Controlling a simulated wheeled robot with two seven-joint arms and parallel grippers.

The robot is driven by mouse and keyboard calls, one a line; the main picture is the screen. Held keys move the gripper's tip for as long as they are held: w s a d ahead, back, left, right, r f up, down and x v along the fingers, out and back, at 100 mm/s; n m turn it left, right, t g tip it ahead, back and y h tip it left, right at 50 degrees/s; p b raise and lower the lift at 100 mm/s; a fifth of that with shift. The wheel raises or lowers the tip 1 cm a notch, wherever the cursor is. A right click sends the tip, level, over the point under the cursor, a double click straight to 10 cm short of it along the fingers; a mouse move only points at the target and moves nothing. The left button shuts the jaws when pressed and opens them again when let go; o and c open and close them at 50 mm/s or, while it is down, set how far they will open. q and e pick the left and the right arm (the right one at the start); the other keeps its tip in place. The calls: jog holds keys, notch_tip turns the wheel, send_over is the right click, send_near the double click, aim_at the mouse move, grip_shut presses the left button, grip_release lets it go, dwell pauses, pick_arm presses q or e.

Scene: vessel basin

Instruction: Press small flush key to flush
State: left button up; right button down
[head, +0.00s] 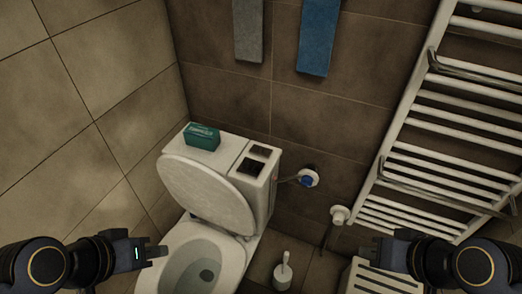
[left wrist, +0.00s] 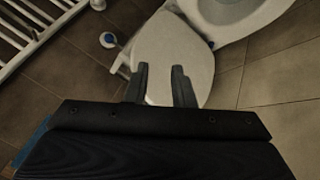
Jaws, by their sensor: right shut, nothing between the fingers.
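The toilet has a white tank (head: 224,148) with two dark flush keys on top. The smaller flush key (head: 261,152) lies behind the larger flush key (head: 250,167), on the right part of the tank top. The raised lid (head: 206,193) leans in front of the tank; it also shows in the left wrist view (left wrist: 172,55). My left gripper (head: 156,251) is at the lower left, near the bowl, with its fingers apart and empty; they also show in the left wrist view (left wrist: 162,75). My right gripper (head: 368,247) is at the lower right, shut and empty, away from the toilet.
A green box (head: 202,136) stands on the tank's left part. A blue-capped valve (head: 308,179) is on the wall right of the tank. A white radiator (head: 440,150) fills the right wall. A toilet brush (head: 283,272) stands on the floor. Grey (head: 248,30) and blue (head: 318,38) towels hang above.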

pick_arm(q)
grip_shut()
dwell(1.4)
